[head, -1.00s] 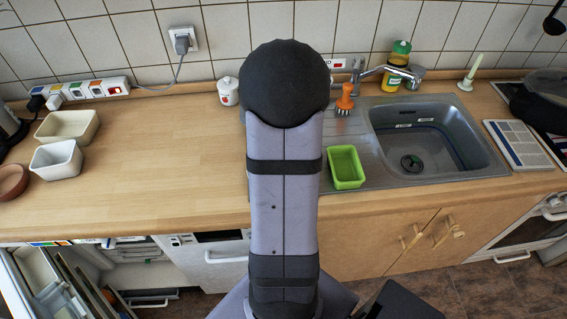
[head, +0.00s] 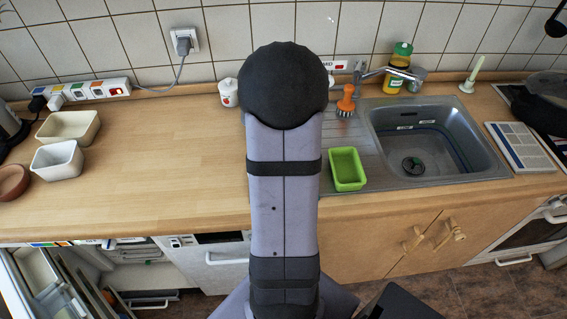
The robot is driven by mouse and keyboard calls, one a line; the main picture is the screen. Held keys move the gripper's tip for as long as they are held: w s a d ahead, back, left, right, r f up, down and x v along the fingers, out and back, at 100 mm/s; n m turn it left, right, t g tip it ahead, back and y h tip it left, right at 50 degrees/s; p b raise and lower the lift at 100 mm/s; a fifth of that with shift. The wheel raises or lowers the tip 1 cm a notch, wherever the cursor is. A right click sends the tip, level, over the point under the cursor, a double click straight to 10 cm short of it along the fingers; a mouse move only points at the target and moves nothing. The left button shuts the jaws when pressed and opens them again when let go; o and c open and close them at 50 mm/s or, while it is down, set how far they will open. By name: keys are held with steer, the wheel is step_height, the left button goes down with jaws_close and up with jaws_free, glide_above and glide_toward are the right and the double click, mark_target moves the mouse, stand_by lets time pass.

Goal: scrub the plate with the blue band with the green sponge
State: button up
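No plate with a blue band and no green sponge can be made out in the head view. My upright arm fills the middle of the view and hides part of the counter and the wall behind it. My gripper is not in view. A light-green open rectangular tub (head: 347,183) stands on the drainboard, just right of my arm. The grey metal sink (head: 440,165) is right of it. A dark blue line runs along the inside of its basin; I cannot tell what it belongs to.
An orange brush (head: 346,103), a green-capped yellow bottle (head: 397,72) and the tap (head: 378,71) stand behind the sink area. A cream tub (head: 68,127), a white tub (head: 57,161) and a brown bowl (head: 12,183) are at left. The left-centre wooden counter (head: 165,160) is clear.

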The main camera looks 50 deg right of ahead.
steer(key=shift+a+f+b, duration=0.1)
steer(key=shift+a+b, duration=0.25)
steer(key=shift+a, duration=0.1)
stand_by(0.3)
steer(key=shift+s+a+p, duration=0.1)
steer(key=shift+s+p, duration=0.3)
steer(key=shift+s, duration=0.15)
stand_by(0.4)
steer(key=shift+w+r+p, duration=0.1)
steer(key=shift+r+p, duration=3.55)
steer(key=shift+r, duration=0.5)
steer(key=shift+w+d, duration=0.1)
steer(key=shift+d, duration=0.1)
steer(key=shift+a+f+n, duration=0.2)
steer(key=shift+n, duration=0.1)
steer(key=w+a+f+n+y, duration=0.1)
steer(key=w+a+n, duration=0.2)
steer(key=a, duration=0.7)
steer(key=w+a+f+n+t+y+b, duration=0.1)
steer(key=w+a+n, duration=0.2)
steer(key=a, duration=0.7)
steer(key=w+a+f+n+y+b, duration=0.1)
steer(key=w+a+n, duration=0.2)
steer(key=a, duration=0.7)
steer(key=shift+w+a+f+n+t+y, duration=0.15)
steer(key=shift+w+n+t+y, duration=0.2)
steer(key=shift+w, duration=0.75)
